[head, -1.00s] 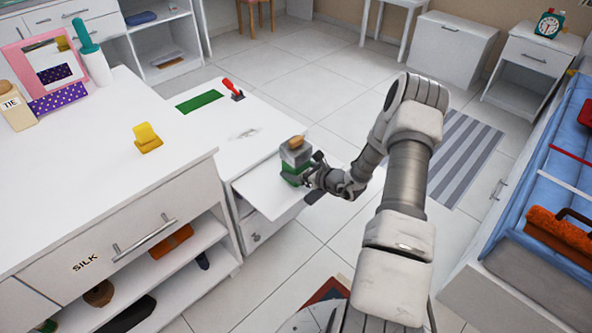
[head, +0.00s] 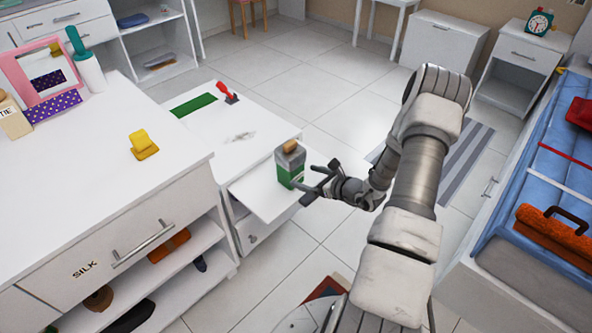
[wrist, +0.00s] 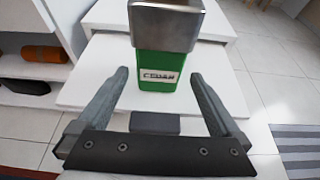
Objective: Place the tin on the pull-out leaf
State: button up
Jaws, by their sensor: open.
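The tin (head: 288,172) is green with a grey metal upper part and a brown piece on top. It stands upright on the white pull-out leaf (head: 262,200). In the wrist view the tin (wrist: 160,72) bears a label reading CEDAR, and the leaf (wrist: 85,85) shows around its base. My gripper (head: 308,180) is to the right of the tin in the head view. In the wrist view my gripper (wrist: 158,85) has its two fingers wide apart, with the tin ahead between their tips. No finger visibly touches it.
A white cabinet behind the leaf holds a green mat (head: 194,104) and a red-handled item (head: 227,92). At the left, a taller dresser (head: 80,190) carries a yellow holder (head: 143,145) and a pink frame (head: 40,72). An open blue-lined case (head: 545,165) lies at the right.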

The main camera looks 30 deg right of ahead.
jog(key=v, duration=0.4)
jog(key=shift+p, duration=0.3)
